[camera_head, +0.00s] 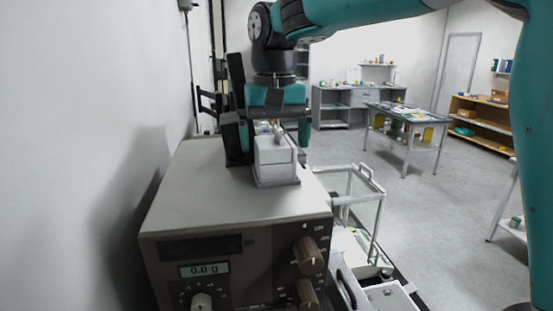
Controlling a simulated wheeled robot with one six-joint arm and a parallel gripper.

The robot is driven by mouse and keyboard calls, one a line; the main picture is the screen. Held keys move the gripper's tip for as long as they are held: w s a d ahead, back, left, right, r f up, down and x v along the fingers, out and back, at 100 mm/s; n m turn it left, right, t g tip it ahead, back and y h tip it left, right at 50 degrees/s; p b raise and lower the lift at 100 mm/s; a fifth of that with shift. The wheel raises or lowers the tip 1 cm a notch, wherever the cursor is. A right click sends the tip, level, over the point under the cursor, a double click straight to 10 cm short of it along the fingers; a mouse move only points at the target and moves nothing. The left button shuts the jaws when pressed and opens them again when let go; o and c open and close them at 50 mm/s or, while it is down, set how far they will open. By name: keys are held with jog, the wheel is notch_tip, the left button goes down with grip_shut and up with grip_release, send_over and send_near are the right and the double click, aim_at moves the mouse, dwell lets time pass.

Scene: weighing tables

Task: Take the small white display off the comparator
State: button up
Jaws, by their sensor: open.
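The comparator (225,200) is a large beige box with a brown front, several knobs and a small screen that reads 0.0 g. The small white display (275,158) stands upright near the back right of its top, on a grey base. My gripper (273,140) points down at the display, with one dark finger to its left and a teal and dark finger to its right. It is open. The fingers are around the upper part of the display; whether they touch it I cannot tell. The display's far side is hidden.
A glass-sided case (365,205) stands just right of the comparator. A white wall (80,150) is close on the left. A grey work table (405,118) and wooden shelves (485,118) are farther back. The floor (440,215) between is clear.

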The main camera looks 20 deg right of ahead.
jog(key=shift+f, duration=1.45)
jog(key=c, duration=1.1)
jog(key=shift+r, duration=0.1)
